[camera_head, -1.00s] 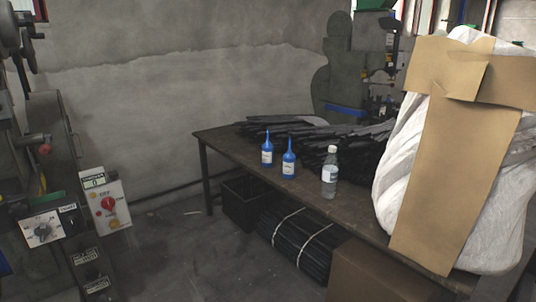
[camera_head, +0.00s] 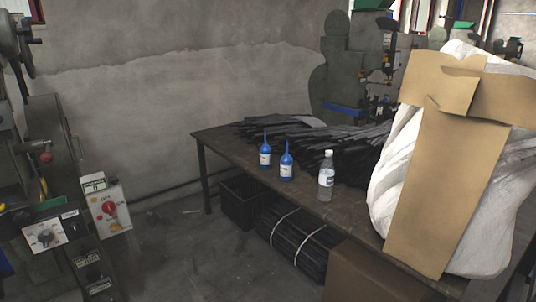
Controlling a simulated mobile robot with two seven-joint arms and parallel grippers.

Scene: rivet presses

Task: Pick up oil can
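Two blue oil cans with pointed spouts and white labels stand upright near the front edge of the dark table (camera_head: 225,141). The left oil can (camera_head: 265,156) is a little farther back; the right oil can (camera_head: 286,167) stands close beside it. Neither is covered by anything. Neither of my grippers is in view.
A clear water bottle (camera_head: 327,176) stands right of the cans. Dark strips are piled behind them. A white wrapped sack with cardboard (camera_head: 440,190) fills the table's right end. A black crate (camera_head: 239,201) and bundled rods (camera_head: 290,240) lie underneath. Machine controls (camera_head: 108,208) stand at left.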

